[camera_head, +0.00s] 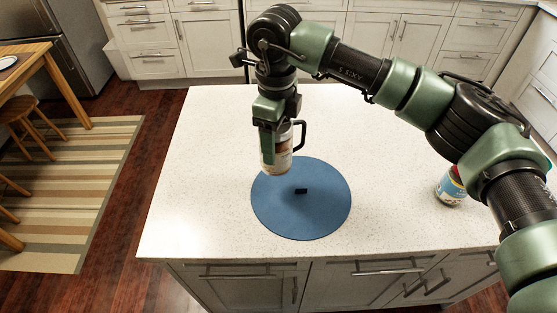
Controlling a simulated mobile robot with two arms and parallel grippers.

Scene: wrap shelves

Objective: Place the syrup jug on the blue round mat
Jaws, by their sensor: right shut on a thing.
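The syrup jug (283,159), a pale container with brown contents and a black handle, hangs upright in my right gripper (271,140). The gripper is shut on its upper part, and its fingers hide part of the jug. The blue round mat (322,213) lies flat on the white counter. The jug is over or just behind the mat's back left edge; I cannot tell whether its base touches anything. My left gripper does not show.
A colourful can (450,187) stands at the right of the white counter (200,190), beside my right arm. The counter's left part is clear. A wooden table (25,62) stands at the far left.

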